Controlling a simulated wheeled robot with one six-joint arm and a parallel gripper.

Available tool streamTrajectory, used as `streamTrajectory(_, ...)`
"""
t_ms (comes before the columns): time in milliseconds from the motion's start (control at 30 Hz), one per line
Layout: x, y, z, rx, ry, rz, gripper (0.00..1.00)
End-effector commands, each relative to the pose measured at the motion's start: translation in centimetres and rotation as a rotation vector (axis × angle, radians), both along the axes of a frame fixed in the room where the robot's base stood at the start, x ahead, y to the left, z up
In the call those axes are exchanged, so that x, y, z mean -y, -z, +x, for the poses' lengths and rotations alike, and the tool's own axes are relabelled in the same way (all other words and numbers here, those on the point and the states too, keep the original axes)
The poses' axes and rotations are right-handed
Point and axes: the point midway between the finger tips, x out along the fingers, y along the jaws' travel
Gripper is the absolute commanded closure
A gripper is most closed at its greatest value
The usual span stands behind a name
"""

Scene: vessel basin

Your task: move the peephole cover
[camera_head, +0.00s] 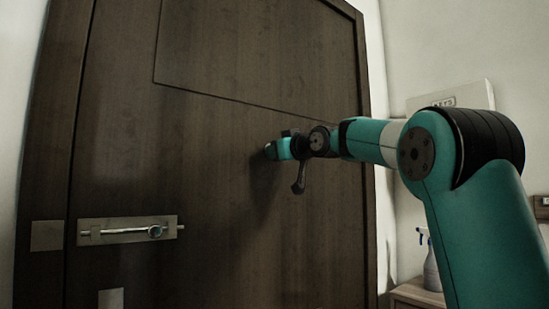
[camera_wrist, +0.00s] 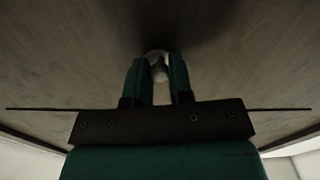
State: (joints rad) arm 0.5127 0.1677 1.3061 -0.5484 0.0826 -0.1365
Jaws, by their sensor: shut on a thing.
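The peephole cover (camera_wrist: 157,68) is a small pale round piece on the dark wooden door (camera_head: 215,160). In the wrist view it shows between the fingertips at the door's surface. My gripper (camera_wrist: 158,75) is shut on it, with one teal finger on each side. In the head view my gripper (camera_head: 272,151) reaches the door right of its middle, and the cover is hidden behind the fingers.
A metal slide bolt (camera_head: 130,230) is mounted low on the door's left side. A spray bottle (camera_head: 431,265) stands on a small wooden cabinet (camera_head: 416,293) at the right. A pale box (camera_head: 468,96) is on the wall behind my arm.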

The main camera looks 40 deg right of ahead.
Motion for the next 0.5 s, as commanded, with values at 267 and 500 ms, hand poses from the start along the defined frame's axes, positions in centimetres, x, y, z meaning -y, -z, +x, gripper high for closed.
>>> streamTrajectory(267,0.28,0.12,0.02,0.0,-0.001,-0.078,1.0)
streamTrajectory(500,0.32,0.06,0.02,0.001,-0.001,-0.091,1.0)
